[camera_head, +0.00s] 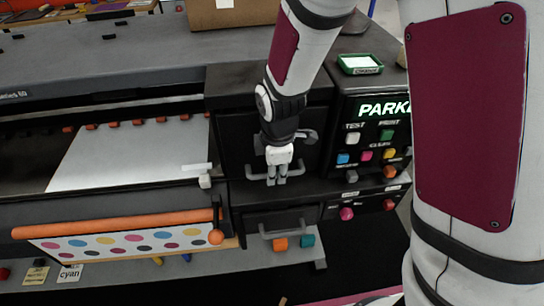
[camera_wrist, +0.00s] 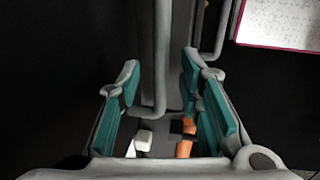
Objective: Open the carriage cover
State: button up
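The carriage cover seems to be the black box front (camera_head: 237,125) on the printer's right part, left of the control panel; it looks closed. A grey bar handle (camera_head: 298,171) runs along its lower edge. My gripper (camera_head: 277,181) points down in front of this handle and hides its middle. In the wrist view, my gripper (camera_wrist: 163,100) has its two teal-padded fingers apart. A grey bent bar (camera_wrist: 161,60), likely the handle, shows between them; I cannot tell whether either finger touches it.
The control panel (camera_head: 373,108) with coloured buttons is just right of my gripper. A lower drawer handle (camera_head: 282,229) sits below, with orange (camera_head: 280,244) and teal blocks (camera_head: 307,241) under it.

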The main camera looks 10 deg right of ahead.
jog(key=shift+f, duration=0.4)
jog(key=shift+c, duration=0.3)
grip_shut()
